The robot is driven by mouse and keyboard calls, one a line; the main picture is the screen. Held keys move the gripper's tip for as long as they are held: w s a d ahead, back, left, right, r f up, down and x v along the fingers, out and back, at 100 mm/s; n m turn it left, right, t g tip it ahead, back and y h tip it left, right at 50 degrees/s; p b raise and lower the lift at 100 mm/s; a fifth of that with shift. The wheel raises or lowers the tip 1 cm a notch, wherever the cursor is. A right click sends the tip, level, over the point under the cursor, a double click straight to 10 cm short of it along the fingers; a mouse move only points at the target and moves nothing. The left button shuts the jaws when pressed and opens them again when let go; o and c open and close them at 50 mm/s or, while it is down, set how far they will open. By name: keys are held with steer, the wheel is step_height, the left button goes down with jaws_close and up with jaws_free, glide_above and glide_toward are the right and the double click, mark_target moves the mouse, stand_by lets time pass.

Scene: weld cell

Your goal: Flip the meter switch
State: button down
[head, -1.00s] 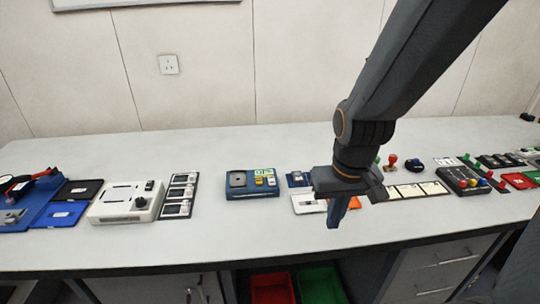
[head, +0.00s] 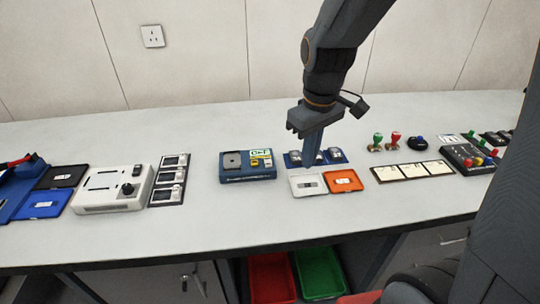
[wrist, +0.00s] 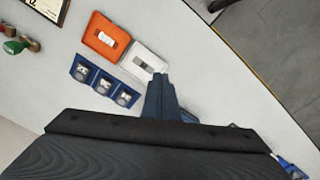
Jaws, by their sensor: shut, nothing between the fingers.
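I cannot tell for certain which thing is the meter switch. A blue box (head: 248,173) with a grey pad and a yellow part stands left of my gripper. A black panel with three white meter-like units (head: 169,180) lies further left. My gripper (head: 311,161) is shut and empty, pointing down in front of a blue holder with three grey pieces (head: 337,156), partly hiding it in the head view. In the wrist view my gripper (wrist: 160,79) shows beside a white tray (wrist: 143,61), with the blue holder to its left; contact cannot be told.
The white tray (head: 295,190) and an orange tray (head: 345,185) lie at the front. A white box with a black knob (head: 100,190) stands at left. Stamps (head: 394,141) and a button box (head: 468,157) stand right. The bench between the blue box and trays is clear.

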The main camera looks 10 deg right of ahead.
mark_target(270, 163)
steer(key=w+a+r+n+b, duration=0.1)
steer(key=w+a+r+n, duration=0.2)
steer(key=w+a+n, duration=0.1)
steer(key=w+a+r+n+g, duration=0.1)
steer(key=w+a+r+n, duration=0.2)
steer(key=w+n, duration=0.4)
steer(key=shift+a+r+n+b, duration=0.25)
steer(key=shift+a+n+b, duration=0.1)
steer(key=shift+a+n, duration=0.2)
steer(key=shift+w, duration=0.1)
step_height(270, 163, down, 14)
steer(key=p, duration=0.3)
steer(key=shift+d+p, duration=0.1)
steer(key=shift+p, duration=0.25)
